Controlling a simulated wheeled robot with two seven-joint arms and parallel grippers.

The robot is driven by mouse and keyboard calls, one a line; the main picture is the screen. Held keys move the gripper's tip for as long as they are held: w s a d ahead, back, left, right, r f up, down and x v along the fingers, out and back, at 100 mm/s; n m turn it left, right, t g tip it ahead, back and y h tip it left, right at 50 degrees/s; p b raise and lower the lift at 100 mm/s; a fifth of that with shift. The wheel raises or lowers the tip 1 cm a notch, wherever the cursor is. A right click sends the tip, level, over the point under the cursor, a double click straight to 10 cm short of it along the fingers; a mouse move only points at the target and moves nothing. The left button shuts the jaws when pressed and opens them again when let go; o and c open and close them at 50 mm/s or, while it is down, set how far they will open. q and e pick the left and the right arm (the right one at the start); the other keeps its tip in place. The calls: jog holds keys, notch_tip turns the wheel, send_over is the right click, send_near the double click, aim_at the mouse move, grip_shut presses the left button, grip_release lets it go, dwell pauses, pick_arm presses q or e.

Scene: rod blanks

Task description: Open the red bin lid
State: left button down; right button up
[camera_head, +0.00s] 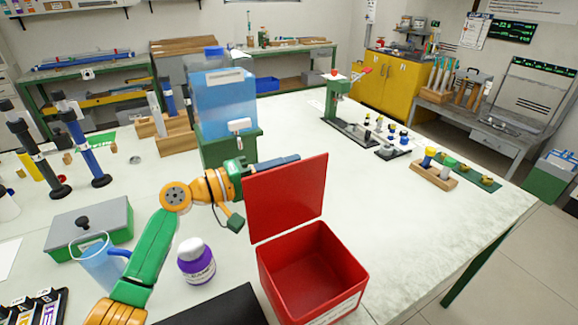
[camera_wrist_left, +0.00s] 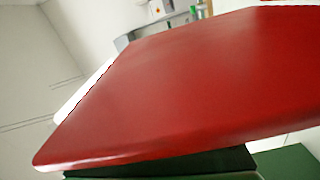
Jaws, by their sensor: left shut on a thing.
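The red bin (camera_head: 330,268) stands on the white table at the front, right of centre. Its inside shows and looks empty. The red bin lid (camera_head: 285,198) stands up steeply from the bin's back left edge, so the bin is open. In the left wrist view the lid (camera_wrist_left: 180,85) fills most of the picture. My left gripper (camera_head: 278,161) is at the lid's upper left, mostly behind it, shut on the lid. Its fingertips are partly hidden by the lid. My right gripper is not in view.
A blue water tank (camera_head: 224,100) on a green stand is behind my left arm. A purple-labelled jar (camera_head: 196,262) and a clear blue jug (camera_head: 100,265) stand left of the bin. The table right of the bin is clear.

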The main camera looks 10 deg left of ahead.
pick_arm(q)
jog(key=shift+w+a+f+n, duration=0.1)
jog(key=shift+w+a+n, duration=0.15)
jog(key=shift+w+n, duration=0.05)
dwell(0.4)
jog(key=c, duration=0.9)
grip_release()
jog(key=b+v, duration=0.2)
jog(key=v, duration=0.5)
jog(key=shift+b, duration=0.3)
